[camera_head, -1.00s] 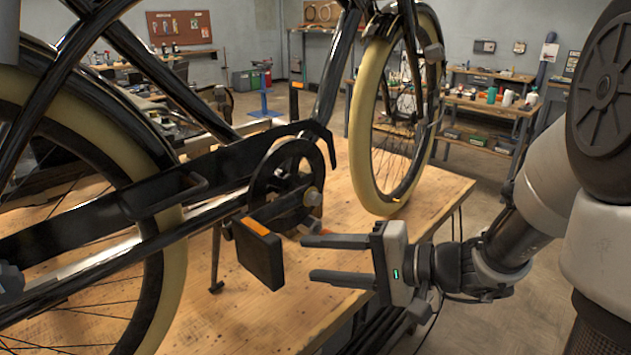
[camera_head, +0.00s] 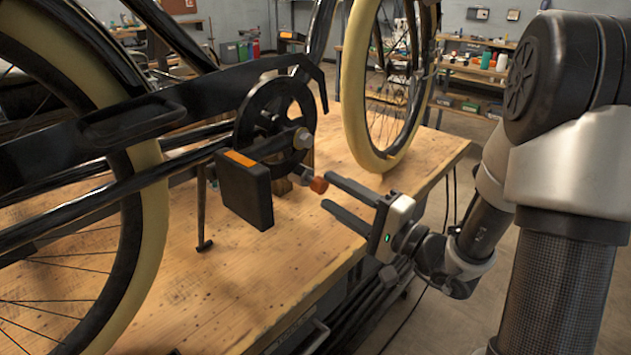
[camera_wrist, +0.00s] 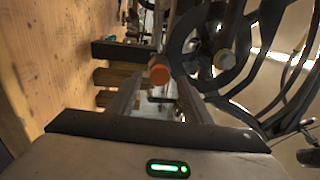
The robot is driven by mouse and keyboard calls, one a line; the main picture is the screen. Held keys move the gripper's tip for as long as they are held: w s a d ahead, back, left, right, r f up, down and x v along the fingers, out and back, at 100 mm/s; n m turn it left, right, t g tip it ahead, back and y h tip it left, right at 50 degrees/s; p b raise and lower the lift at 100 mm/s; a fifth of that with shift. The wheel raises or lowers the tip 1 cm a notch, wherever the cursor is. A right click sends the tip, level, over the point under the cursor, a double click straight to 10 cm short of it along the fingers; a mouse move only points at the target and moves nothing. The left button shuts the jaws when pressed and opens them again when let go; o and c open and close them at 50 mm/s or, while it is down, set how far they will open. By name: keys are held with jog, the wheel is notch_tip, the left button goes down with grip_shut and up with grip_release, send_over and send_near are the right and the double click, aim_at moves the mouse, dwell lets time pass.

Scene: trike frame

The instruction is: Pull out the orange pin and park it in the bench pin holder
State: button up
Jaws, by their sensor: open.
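The orange pin (camera_head: 318,185) shows as a small round orange head below the crank of the trike frame, on a grey fitting. In the wrist view the pin's head (camera_wrist: 159,72) lies between the far ends of my fingers, almost straight ahead. My gripper (camera_head: 326,190) is open and empty, its fingers pointing left with the tips just right of the pin. The wrist view shows both fingers of my gripper (camera_wrist: 163,82) apart around the line to the pin. Whether the tips overlap the pin's head in depth is unclear. I cannot pick out the bench pin holder.
A black pedal (camera_head: 245,190) with an orange strip hangs left of the pin. The chainring (camera_head: 262,120) and crank are just above. Wooden blocks (camera_wrist: 115,78) stand beside the pin in the wrist view. The wooden bench (camera_head: 270,275) is clear in front.

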aim_at(310, 177)
jog(key=x, duration=0.6)
jog(key=shift+s+f, duration=0.1)
jog(key=shift+w+a, duration=0.5)
jog(key=shift+b, duration=1)
dwell(0.5)
jog(key=c, duration=0.8)
jog(key=o, duration=1.2)
